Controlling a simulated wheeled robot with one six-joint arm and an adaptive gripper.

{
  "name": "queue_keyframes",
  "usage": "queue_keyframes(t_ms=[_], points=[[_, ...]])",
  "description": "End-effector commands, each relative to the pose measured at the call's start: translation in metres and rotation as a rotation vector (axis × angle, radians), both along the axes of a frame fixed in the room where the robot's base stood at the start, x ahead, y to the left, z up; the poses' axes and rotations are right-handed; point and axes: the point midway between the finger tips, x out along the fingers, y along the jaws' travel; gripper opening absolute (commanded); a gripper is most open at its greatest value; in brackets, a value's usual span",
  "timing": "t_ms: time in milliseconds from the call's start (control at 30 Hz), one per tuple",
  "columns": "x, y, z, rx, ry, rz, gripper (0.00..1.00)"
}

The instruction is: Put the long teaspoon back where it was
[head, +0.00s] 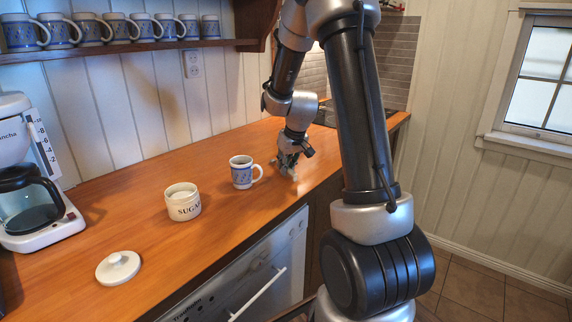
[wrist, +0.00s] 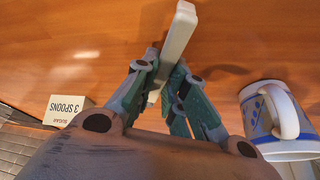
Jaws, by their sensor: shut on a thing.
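My gripper (head: 289,163) is low over the wooden counter, just right of the blue-and-white mug. In the wrist view my gripper (wrist: 168,82) has its green fingers shut on a long, pale, bar-like piece, the long teaspoon (wrist: 180,32). One end sticks out beyond the fingertips; the rest is hidden by the fingers, and I cannot make out a bowl. In the head view the teaspoon is too small to tell clearly. The mug (head: 242,173) stands upright, apart from my gripper; it also shows at the right of the wrist view (wrist: 262,112).
A sugar pot (head: 183,202) stands open left of the mug, its lid (head: 118,267) lying nearer the front. A coffee maker (head: 40,215) is at far left. A small card reading "3 SPOONS" (wrist: 68,110) shows in the wrist view. Several mugs line the shelf (head: 120,52).

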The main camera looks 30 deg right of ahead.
Motion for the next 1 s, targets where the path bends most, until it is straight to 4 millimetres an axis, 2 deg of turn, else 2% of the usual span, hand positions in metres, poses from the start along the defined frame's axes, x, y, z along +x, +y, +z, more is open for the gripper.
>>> queue_keyframes(t_ms=[267,300,400,433,767,867,1000], points=[[0.000,0.000,-0.006,0.000,0.000,0.000,0.00],[0.000,0.000,-0.006,0.000,0.000,0.000,0.19],[0.000,0.000,-0.006,0.000,0.000,0.000,0.37],[0.000,0.000,-0.006,0.000,0.000,0.000,0.39],[-0.001,0.000,-0.003,0.000,-0.001,0.000,0.39],[-0.004,0.000,0.008,0.000,-0.003,0.000,0.39],[-0.015,0.000,0.034,-0.001,-0.006,0.000,0.39]])
